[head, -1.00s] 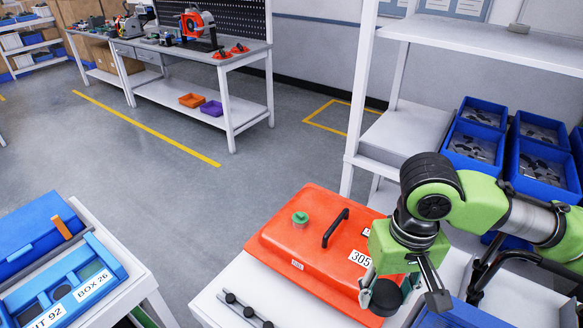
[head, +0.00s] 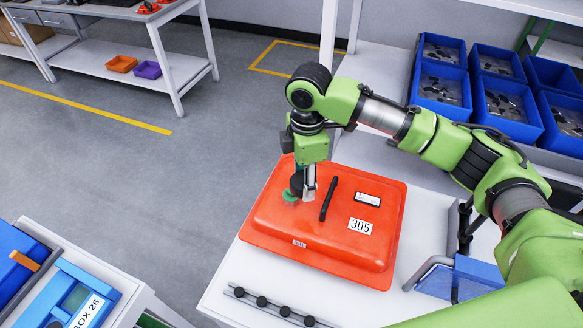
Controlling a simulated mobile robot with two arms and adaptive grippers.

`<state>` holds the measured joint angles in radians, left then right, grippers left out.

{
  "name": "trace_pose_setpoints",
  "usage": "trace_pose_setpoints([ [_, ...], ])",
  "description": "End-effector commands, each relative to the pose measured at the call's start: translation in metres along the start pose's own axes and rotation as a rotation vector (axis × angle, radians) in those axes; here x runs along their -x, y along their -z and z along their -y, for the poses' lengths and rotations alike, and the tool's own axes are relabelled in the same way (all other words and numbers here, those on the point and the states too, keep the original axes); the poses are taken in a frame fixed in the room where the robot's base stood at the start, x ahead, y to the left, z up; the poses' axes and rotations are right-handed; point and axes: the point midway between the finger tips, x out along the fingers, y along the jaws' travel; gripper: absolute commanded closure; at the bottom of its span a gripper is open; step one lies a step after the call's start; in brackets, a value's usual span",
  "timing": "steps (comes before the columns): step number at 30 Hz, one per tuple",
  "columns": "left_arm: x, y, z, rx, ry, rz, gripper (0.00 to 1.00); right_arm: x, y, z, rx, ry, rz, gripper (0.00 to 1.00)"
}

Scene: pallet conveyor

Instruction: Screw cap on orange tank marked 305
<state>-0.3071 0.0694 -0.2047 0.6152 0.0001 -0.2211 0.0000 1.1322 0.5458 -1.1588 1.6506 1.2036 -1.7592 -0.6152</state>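The orange tank (head: 280,222) lies on a white table and bears a white label reading 305 (head: 360,226) and a black bar handle (head: 328,205). A green round filler neck (head: 289,196) shows at the tank's far left part, partly hidden. My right gripper (head: 303,189) points down over this neck, its fingers around a dark round cap (head: 297,184). The cap is at or just above the neck; I cannot tell whether they touch. My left gripper is out of view.
A rail with several black knobs (head: 262,301) lies at the table's front edge. Blue bins (head: 440,75) with dark parts stand on a shelf at the back right. Blue boxes (head: 70,295) sit at the lower left. Open floor lies left of the tank.

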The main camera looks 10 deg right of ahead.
Motion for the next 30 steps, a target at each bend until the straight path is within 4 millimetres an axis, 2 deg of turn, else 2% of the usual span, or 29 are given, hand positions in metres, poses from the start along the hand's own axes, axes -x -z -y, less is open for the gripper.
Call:
trace_pose_setpoints([
  [1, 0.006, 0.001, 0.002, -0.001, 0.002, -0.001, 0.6, 0.0, 0.003, -0.006, 0.088, 0.002, -0.002, 0.78],
  [9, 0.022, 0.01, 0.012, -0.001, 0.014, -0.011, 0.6, -0.016, 0.013, -0.034, 0.605, 0.001, -0.006, 0.78],
  [15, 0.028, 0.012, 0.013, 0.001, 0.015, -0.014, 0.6, -0.025, 0.017, -0.045, 0.855, -0.002, -0.007, 0.78],
  [20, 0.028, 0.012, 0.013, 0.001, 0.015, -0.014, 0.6, -0.03, 0.018, -0.048, 0.937, -0.003, -0.007, 0.78],
  [30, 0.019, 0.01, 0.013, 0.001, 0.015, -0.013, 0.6, -0.038, 0.018, -0.048, 0.946, -0.004, -0.006, 0.78],
])
